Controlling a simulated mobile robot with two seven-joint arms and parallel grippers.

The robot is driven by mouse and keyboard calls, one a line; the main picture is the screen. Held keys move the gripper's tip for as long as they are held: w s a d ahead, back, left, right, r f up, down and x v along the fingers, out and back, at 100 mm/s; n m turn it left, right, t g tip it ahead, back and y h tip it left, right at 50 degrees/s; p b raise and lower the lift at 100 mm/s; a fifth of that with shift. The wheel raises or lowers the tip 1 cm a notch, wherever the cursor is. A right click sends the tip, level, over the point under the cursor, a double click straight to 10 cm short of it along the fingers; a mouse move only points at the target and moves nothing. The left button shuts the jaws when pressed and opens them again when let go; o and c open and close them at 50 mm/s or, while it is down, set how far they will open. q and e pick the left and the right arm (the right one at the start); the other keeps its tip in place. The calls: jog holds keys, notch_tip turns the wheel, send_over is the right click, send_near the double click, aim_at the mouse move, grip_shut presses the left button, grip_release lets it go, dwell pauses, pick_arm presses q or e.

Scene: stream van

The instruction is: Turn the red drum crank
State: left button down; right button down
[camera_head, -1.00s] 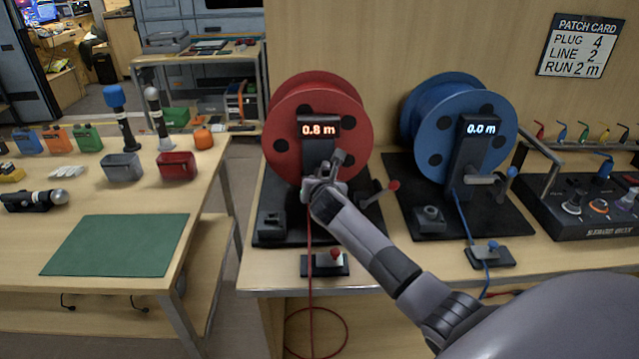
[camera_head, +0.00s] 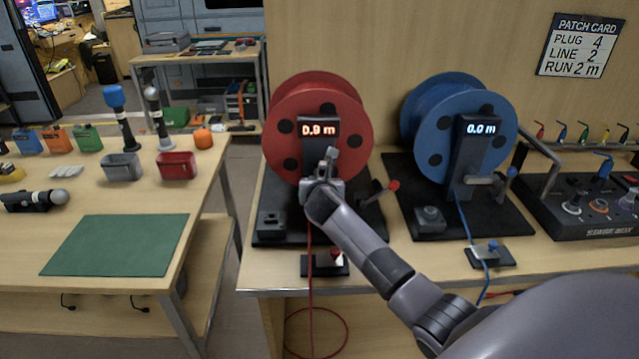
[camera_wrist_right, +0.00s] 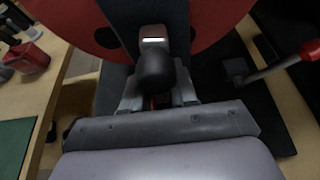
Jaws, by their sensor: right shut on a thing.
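The red drum (camera_head: 283,110) stands upright on a black base, and its dark post carries a display (camera_head: 319,129) reading 0.9 m. My right gripper (camera_head: 323,181) is in front of the post, shut on the red drum's crank. A short grey part of the crank (camera_head: 331,154) shows just above the fingers. In the right wrist view, the crank's dark rounded grip (camera_wrist_right: 156,70) sits between the fingers of my right gripper (camera_wrist_right: 158,98). The fingers hide part of the crank. My left gripper is in neither view.
A red-knobbed lever (camera_head: 392,186) sticks up right of the red drum. The blue drum (camera_head: 440,120) stands further right, its display reading 0.0 m. A red cable (camera_head: 310,270) hangs down in front of the bench. A small red-knobbed block (camera_head: 325,264) sits at the bench's front edge.

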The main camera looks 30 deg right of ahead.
jog(key=shift+f+n+g+h, duration=0.15)
jog(key=shift+n+g+h, duration=0.45)
jog(key=shift+n+h, duration=0.85)
dwell(2.3)
jog(key=shift+n+h, duration=0.85)
jog(key=shift+n, duration=1.1)
dwell(2.3)
